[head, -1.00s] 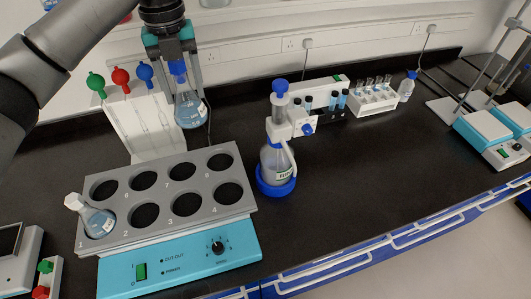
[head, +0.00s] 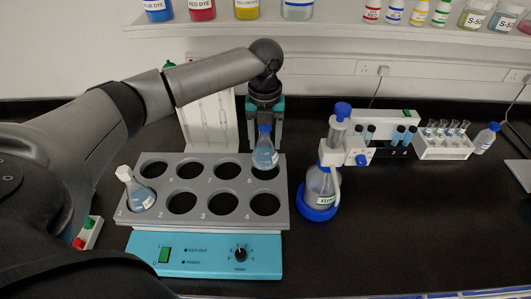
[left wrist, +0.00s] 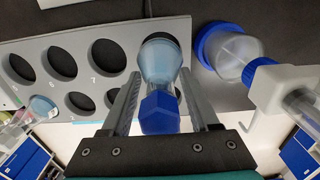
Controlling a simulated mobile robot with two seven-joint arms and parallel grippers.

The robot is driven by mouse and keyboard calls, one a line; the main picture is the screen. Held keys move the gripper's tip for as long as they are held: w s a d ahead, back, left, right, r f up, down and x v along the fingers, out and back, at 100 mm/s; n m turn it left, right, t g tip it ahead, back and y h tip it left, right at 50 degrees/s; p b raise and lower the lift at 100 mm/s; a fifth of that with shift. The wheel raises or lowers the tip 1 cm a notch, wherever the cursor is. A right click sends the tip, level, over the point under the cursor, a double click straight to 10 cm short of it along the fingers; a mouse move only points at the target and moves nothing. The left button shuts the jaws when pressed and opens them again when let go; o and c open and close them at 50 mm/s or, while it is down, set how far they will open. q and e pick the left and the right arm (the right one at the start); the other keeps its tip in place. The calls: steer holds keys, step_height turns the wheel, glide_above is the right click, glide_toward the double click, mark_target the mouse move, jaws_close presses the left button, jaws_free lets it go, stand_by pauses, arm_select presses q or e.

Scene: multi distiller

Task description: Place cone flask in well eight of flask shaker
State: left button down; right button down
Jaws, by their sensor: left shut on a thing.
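The cone flask (head: 264,156) has a blue cap and pale blue liquid. My left gripper (head: 264,132) points down and is shut on it near the cap. The flask is upright at the back right well, well eight, of the grey-topped flask shaker (head: 207,255). Its base overlaps the well opening; I cannot tell how far it is inside. In the left wrist view the flask (left wrist: 160,58) sits between the fingers (left wrist: 160,108) and covers most of that well. My right gripper is not in view.
A white-capped flask (head: 140,197) leans in well one. The other wells are empty. A blue-based bottle (head: 319,190) with a white apparatus stands close to the shaker's right. A white pipette stand (head: 212,122) is behind. A tube rack (head: 445,146) stands further right.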

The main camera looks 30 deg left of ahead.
mark_target(265, 154)
arm_select(q)
steer(key=shift+f, duration=2.5)
steer(key=shift+c, duration=0.6)
jaws_free()
steer(key=shift+f, duration=0.1)
step_height(265, 154, up, 12)
steer(key=shift+r, duration=0.15)
